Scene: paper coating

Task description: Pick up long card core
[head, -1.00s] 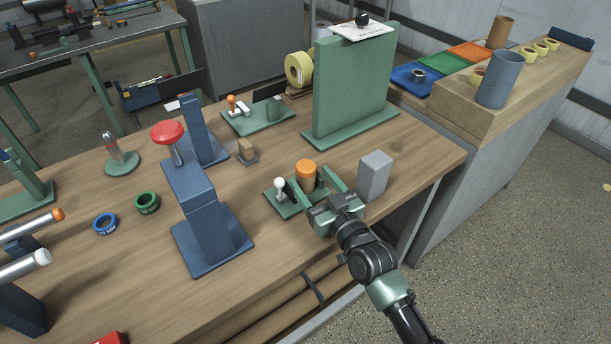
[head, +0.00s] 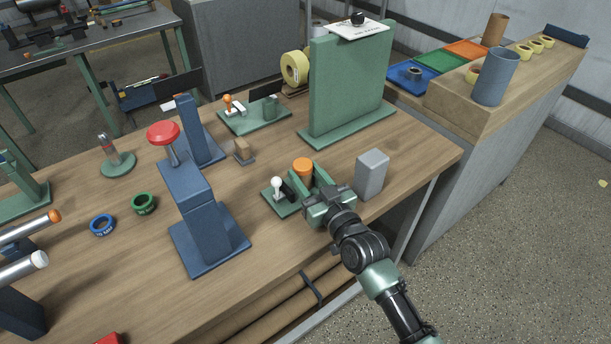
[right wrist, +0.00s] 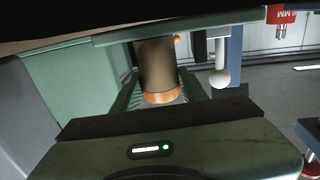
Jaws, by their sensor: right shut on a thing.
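A brown cylinder with an orange end (head: 303,168), which looks like a card core, stands upright in a small green fixture (head: 279,204) near the table's front edge. My right gripper (head: 306,180) is shut on it, one finger on each side. In the right wrist view the brown cylinder (right wrist: 158,65) with its orange end shows between the fingers. Its lower part is hidden in the head view. Another brown tube (head: 494,30) stands upright on the wooden top at the back right. My left gripper is not in view.
A white-knobbed clamp (head: 277,184) stands close left of my right gripper, and a grey block (head: 372,175) close right. A green upright panel (head: 347,85) stands behind. A blue press with a red knob (head: 163,133) is further left.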

